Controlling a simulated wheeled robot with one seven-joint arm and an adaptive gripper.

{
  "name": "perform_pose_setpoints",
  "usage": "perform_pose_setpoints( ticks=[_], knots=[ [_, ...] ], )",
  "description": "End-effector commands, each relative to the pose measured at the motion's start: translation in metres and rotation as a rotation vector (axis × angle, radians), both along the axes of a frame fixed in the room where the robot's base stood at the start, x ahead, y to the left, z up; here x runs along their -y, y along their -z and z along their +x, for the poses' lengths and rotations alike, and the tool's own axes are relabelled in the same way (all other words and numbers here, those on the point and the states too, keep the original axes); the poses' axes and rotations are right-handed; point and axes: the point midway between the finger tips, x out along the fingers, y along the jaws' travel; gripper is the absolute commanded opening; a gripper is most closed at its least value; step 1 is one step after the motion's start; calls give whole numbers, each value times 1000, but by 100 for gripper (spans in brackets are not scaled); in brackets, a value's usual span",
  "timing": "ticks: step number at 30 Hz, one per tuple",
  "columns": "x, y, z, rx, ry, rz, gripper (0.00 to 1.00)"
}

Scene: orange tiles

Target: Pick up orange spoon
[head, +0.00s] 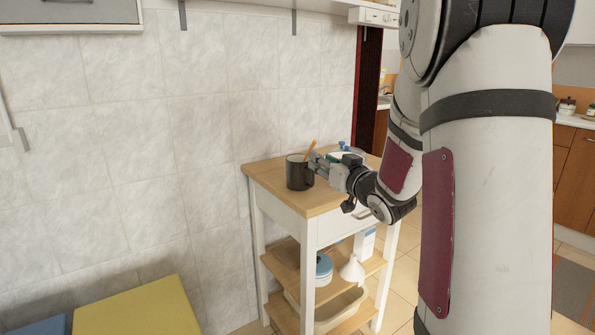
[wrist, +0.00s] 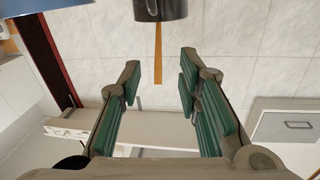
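The orange spoon (head: 311,147) stands tilted in a dark mug (head: 297,175) on top of a small wooden-topped cart (head: 265,175). Its handle sticks up above the rim; its lower part is hidden inside the mug. My gripper (head: 316,163) is at the mug's right side, close to the spoon. In the wrist view the picture is upside down. There the spoon (wrist: 158,52) hangs from the mug (wrist: 160,9) into the gap between my open green-padded fingers (wrist: 159,80). I cannot tell whether either finger touches it.
A blue-topped item (head: 344,147) stands behind my gripper on the cart. The shelves below hold a blue-lidded pot (head: 323,268) and a white funnel (head: 352,271). A tiled wall (head: 200,130) is close behind. A yellow surface (head: 140,308) is at the lower left.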

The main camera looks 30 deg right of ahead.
Motion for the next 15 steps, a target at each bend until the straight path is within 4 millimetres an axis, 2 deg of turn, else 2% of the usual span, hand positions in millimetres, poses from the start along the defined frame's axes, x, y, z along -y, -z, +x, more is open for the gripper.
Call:
perform_pose_setpoints(
  ticks=[3, 11, 15],
  knots=[
    [2, 1, 20, 0, -1, -1, 31],
    [4, 1, 39, 0, -1, 0, 31],
    [7, 4, 57, -1, -2, 0, 31]
  ],
)
